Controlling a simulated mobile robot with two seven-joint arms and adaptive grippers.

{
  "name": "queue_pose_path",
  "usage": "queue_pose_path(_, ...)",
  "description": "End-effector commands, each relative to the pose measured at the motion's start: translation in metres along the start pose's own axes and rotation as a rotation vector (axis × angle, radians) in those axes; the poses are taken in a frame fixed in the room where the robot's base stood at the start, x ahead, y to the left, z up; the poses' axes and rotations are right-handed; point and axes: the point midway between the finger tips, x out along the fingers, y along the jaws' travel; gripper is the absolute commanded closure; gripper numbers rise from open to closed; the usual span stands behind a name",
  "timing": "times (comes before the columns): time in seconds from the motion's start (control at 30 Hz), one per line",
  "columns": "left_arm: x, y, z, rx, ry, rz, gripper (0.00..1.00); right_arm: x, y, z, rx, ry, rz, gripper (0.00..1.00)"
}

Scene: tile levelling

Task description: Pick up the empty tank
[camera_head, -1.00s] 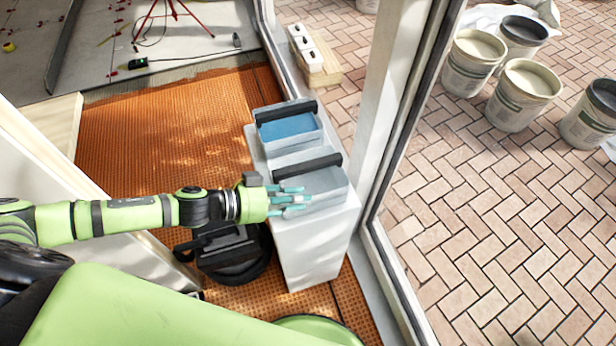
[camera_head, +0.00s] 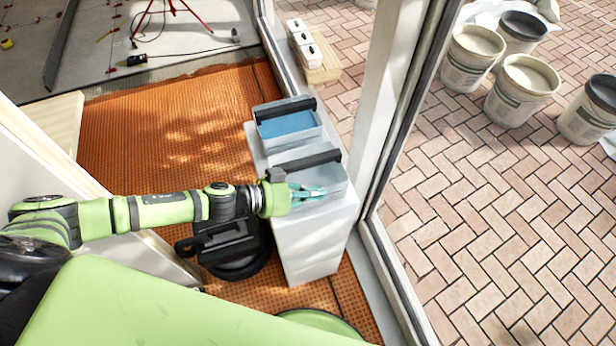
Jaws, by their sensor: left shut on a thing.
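The empty tank (camera_head: 333,181) is a clear grey box with a black bar across its top. It stands on the front part of a white block-like stand (camera_head: 310,247). A second tank (camera_head: 287,124), with blue content and a similar black bar, stands just behind it. My left gripper (camera_head: 318,191) reaches in from the left at the empty tank's near left side. Its teal fingers are closed together on the tank, though the exact contact is hard to see. The tank looks upright and still on the stand. My right gripper is out of view.
A black case-like object (camera_head: 228,245) sits on the orange mat (camera_head: 165,130) left of the stand. A door frame post (camera_head: 388,100) stands close on the right. Beyond it are several buckets (camera_head: 522,88) on brick paving. White blocks (camera_head: 305,40) lie behind.

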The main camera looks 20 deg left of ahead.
Motion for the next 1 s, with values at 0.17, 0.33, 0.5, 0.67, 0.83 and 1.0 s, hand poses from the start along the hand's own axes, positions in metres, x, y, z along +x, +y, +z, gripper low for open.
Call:
queue_pose_path(0.17,-0.001,0.000,-0.002,0.001,0.001,0.000,1.00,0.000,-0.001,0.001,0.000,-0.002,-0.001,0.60)
queue_pose_path(0.33,-0.004,-0.001,-0.012,0.004,0.003,0.000,1.00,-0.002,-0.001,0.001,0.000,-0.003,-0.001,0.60)
queue_pose_path(0.5,-0.013,-0.001,-0.031,0.006,0.003,0.001,1.00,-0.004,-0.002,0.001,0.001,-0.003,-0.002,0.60)
queue_pose_path(0.67,-0.035,0.004,-0.038,-0.001,-0.003,0.000,1.00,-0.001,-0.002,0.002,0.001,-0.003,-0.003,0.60)
queue_pose_path(0.83,-0.069,0.014,-0.043,0.000,-0.005,0.001,1.00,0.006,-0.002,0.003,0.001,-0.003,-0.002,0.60)
queue_pose_path(1.0,-0.101,0.022,-0.046,-0.003,-0.005,0.000,1.00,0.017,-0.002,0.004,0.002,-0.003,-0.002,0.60)
